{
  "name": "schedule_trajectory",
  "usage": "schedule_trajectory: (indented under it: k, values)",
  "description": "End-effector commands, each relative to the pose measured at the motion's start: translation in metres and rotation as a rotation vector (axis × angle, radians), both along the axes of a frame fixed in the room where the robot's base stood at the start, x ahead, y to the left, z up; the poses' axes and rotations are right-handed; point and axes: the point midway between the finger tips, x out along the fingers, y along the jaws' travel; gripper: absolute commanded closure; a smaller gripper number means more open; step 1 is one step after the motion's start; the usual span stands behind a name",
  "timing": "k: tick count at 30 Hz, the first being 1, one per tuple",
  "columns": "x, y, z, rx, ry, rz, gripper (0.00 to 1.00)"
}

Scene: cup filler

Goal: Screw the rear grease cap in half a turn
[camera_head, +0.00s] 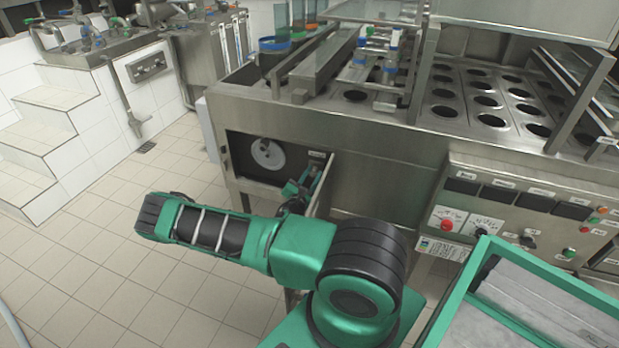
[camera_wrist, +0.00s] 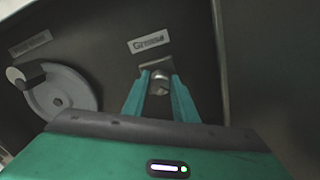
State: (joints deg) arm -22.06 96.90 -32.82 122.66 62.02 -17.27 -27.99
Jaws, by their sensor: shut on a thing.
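In the wrist view, my gripper (camera_wrist: 160,90) has its two green fingers on either side of a small round metal grease cap (camera_wrist: 160,77), and it is shut on it. The cap sits on a small metal bracket on a dark panel, just below a label reading "Grease" (camera_wrist: 148,42). In the head view, my gripper (camera_head: 297,190) reaches into an opening low in the side of the steel machine. The cap itself is hidden there behind the gripper and arm. Whether this is the rear cap cannot be told from the label.
A grey handwheel (camera_wrist: 62,95) with a dark knob is left of the cap; it also shows in the head view (camera_head: 268,154). An open door panel (camera_head: 321,186) stands close right of my gripper. A green-rimmed crate (camera_head: 462,290) is at the lower right. The tiled floor (camera_head: 110,255) at left is clear.

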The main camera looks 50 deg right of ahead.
Motion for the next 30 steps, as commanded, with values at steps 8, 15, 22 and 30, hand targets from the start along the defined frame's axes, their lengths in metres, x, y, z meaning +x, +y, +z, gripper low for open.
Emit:
schedule_trajectory:
  k: [8, 15, 22, 30]
  values:
    - [-0.0038, -0.0027, 0.0006, 0.084, -0.209, -0.008, 0.97]
    - [-0.0048, -0.003, 0.0002, 0.134, -0.331, -0.009, 0.97]
    - [-0.0056, -0.0032, -0.0001, 0.158, -0.389, -0.011, 0.97]
    - [-0.0064, -0.0033, -0.0004, 0.163, -0.403, -0.013, 0.97]
